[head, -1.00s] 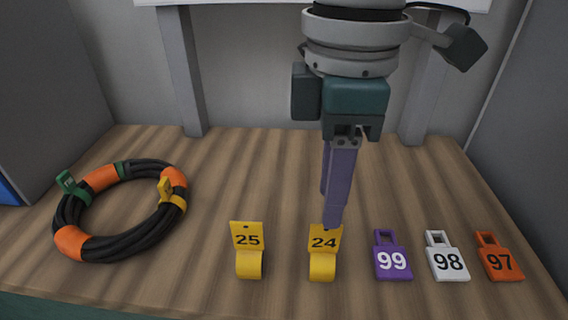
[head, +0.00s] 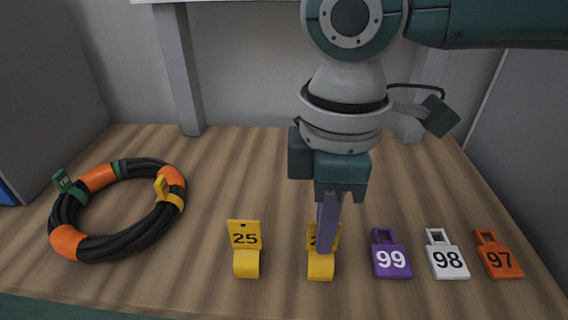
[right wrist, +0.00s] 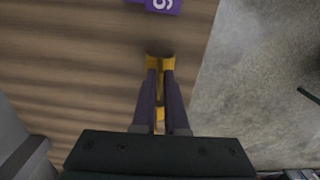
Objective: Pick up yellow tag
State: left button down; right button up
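The yellow tag 24 (head: 320,268) stands on the wooden table, its plate partly hidden behind my right gripper (head: 326,248). In the right wrist view, my right gripper (right wrist: 160,75) points down at a yellow tag (right wrist: 166,62), with a narrow gap between its purple fingers. Yellow shows beyond the fingertips and between the fingers; I cannot tell whether they touch it. A second yellow tag, numbered 25 (head: 245,262), stands to the left. My left gripper is not in view.
Purple tag 99 (head: 391,262), white tag 98 (head: 448,262) and orange tag 97 (head: 499,262) lie to the right. A black hose coil (head: 120,240) with orange bands and green and yellow tags lies at the left. The table (head: 235,180) behind the tags is clear.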

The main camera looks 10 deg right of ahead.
grip_shut()
jog(key=shift+r, duration=0.1)
jog(key=shift+r, duration=0.55)
notch_tip(320, 180, up, 19)
jog(key=p, duration=0.2)
jog(key=shift+f, duration=0.1)
dwell(2.4)
dwell(0.5)
